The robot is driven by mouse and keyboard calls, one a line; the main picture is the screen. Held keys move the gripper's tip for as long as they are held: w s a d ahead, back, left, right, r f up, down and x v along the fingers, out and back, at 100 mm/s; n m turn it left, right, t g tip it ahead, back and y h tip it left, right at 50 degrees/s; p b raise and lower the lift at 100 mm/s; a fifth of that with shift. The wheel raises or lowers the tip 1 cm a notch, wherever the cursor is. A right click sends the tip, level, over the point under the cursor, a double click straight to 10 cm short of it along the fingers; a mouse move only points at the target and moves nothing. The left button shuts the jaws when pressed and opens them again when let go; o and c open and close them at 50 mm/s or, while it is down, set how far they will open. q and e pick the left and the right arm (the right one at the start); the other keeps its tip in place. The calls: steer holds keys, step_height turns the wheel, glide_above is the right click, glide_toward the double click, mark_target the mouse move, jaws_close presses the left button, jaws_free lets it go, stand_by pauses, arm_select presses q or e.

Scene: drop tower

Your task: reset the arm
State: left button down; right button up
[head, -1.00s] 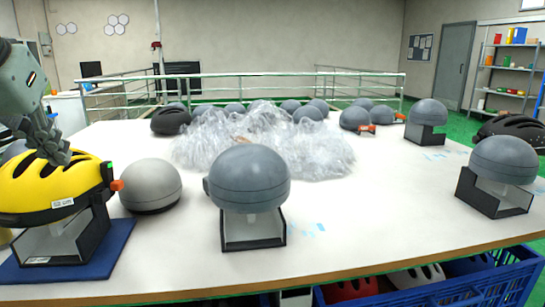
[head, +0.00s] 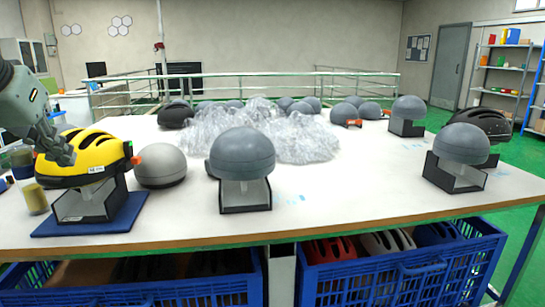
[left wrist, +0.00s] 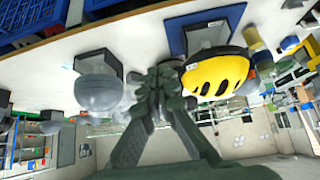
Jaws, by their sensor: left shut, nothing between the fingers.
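My left gripper (head: 66,157) comes in from the left in the head view. Its fingers are together with nothing between them. It is beside and in front of the left part of the yellow helmet (head: 88,150), which sits on a black-sided stand (head: 88,205) on a blue mat (head: 118,218). In the left wrist view the gripper (left wrist: 160,75) is shut next to the yellow helmet (left wrist: 215,75); I cannot tell whether they touch. My right gripper is not in view.
Grey headforms stand on the white table (head: 340,205), one on a stand (head: 243,155) near the middle and one at the right (head: 462,145). Clear plastic wrap (head: 260,130) is heaped behind. Blue crates (head: 405,265) with helmets sit below the front edge.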

arm_select(q)
steer(key=w+a+f, duration=0.5)
steer(key=a+f, duration=0.6)
steer(key=f, duration=1.1)
steer(key=a+f, duration=0.4)
steer(key=f, duration=1)
steer(key=s+d+f+g, duration=0.15)
steer(key=s+f, duration=0.25)
steer(key=f, duration=0.4)
steer(key=s+d+f+m+g, duration=0.1)
steer(key=s+d+f, duration=0.2)
steer(key=f, duration=0.4)
steer(key=s+d+f+g, duration=0.15)
steer(key=s+f, duration=0.25)
steer(key=f, duration=0.4)
steer(key=s+d+f+m+g, duration=0.1)
steer(key=s+d+f+m, duration=0.2)
steer(key=s+d+f, duration=1.1)
steer(key=d, duration=0.3)
steer(key=shift+f, duration=0.25)
